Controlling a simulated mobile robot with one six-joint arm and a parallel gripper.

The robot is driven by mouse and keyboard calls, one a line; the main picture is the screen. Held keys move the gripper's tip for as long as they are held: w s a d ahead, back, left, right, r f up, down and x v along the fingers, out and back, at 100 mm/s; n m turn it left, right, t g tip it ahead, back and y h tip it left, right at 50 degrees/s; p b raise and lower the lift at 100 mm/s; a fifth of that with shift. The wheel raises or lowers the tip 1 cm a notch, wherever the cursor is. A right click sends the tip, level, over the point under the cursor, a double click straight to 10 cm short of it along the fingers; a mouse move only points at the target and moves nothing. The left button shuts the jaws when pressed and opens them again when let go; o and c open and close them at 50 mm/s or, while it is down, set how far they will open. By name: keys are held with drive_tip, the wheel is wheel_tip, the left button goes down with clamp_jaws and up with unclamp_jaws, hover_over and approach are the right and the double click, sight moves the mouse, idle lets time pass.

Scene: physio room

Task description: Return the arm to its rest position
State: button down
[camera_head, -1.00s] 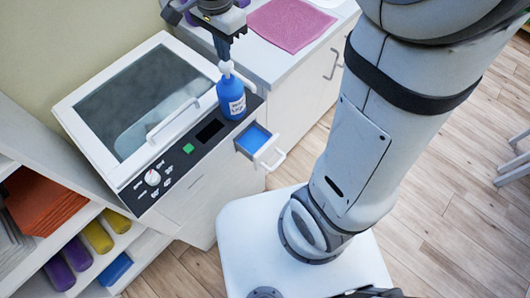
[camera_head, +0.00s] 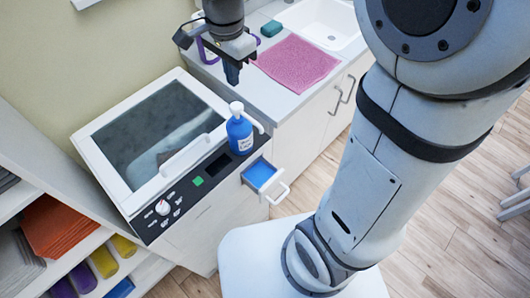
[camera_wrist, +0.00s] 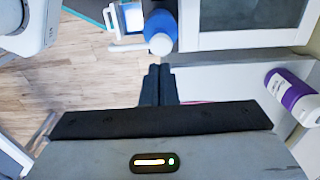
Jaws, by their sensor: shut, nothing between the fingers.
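My gripper (camera_head: 232,74) is in the air above the edge between the machine and the counter, up and left of centre in the head view. Its fingers are together and empty, and they also show in the wrist view (camera_wrist: 158,84). A blue pump bottle (camera_head: 240,132) with a white top stands upright on the machine's front panel, below my gripper and apart from it. The bottle also shows beyond my fingertips in the wrist view (camera_wrist: 160,24).
The machine (camera_head: 107,185) has a closed glass lid and a small open blue-lined drawer (camera_head: 262,174) at its front. A pink towel (camera_head: 296,62) lies on the counter near a sink (camera_head: 322,20). A purple-labelled bottle (camera_wrist: 294,97) is close to my gripper. Shelves with towels stand left.

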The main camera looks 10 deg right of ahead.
drive_tip(key=shift+d, duration=0.1)
drive_tip(key=s+d+n+t, duration=0.3)
drive_tip(key=s+d+n, duration=0.8)
drive_tip(key=s, duration=0.1)
drive_tip(key=shift+s+d+f, duration=0.15)
drive_tip(key=shift+s+f, duration=0.05)
drive_tip(key=shift+f, duration=0.15)
idle(1.8)
